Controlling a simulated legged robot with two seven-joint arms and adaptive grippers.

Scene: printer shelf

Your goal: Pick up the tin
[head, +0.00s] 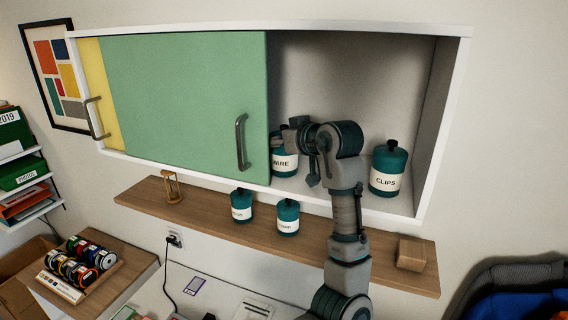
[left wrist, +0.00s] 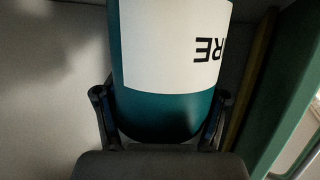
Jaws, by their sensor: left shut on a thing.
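The teal tin labelled WIRE (head: 284,165) is inside the open right part of the wall cabinet, beside the green door's edge. My left gripper (head: 297,140) is at this tin and hides part of it in the head view. In the left wrist view the tin (left wrist: 165,55) fills the space between the fingers (left wrist: 162,97), with its label upside down, and the gripper is shut on it. Whether the tin touches the cabinet floor is hard to tell. A second teal tin labelled CLIPS (head: 387,168) stands at the right inside the cabinet. My right gripper is not in view.
The green sliding door (head: 185,105) covers the cabinet's left and middle. Below, the wooden shelf (head: 330,250) carries two more teal tins (head: 241,206) (head: 288,216), an hourglass (head: 171,187) and a wooden block (head: 411,254). A rack of spools (head: 78,262) sits lower left.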

